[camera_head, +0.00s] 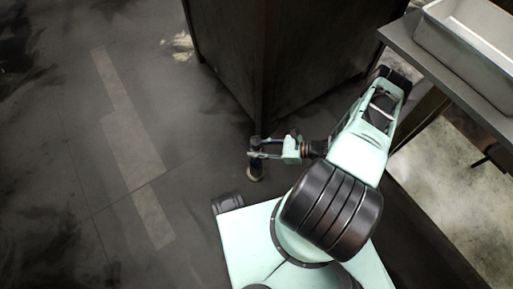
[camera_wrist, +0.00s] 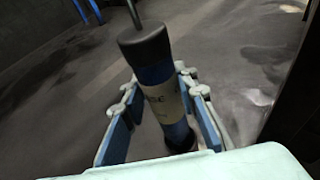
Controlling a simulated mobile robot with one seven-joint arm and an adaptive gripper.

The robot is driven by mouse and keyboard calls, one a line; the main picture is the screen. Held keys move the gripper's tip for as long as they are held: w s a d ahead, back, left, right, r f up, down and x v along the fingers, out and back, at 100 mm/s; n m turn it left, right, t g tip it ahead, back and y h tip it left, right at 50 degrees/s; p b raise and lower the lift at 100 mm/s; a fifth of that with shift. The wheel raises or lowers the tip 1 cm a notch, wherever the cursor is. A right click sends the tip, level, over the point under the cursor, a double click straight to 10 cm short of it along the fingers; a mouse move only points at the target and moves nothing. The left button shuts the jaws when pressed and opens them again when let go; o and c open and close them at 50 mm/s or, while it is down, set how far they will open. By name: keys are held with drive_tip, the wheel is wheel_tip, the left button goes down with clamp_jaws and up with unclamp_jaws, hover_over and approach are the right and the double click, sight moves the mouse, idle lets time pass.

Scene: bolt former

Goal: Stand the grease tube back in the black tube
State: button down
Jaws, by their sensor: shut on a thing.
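The grease tube (camera_wrist: 158,90) is blue with a cream label, a black cap and a thin grey rod at its upper end. My gripper (camera_wrist: 156,84) is shut on it, with a blue-padded finger on either side in the wrist view. The tube leans slightly in that picture, and its lower end is dark. I cannot make out the black tube in either view.
A tall dark cabinet (camera_head: 262,50) stands just beyond my gripper. A grey table (camera_head: 450,72) with a white tray (camera_head: 470,38) is at the upper right. The dark floor (camera_head: 130,150) to the left is clear.

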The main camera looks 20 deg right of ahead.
drive_tip(key=shift+f, duration=3.55)
drive_tip(key=c, duration=1.4)
unclamp_jaws()
drive_tip(key=shift+c, duration=0.2)
drive_tip(key=v, duration=1.2)
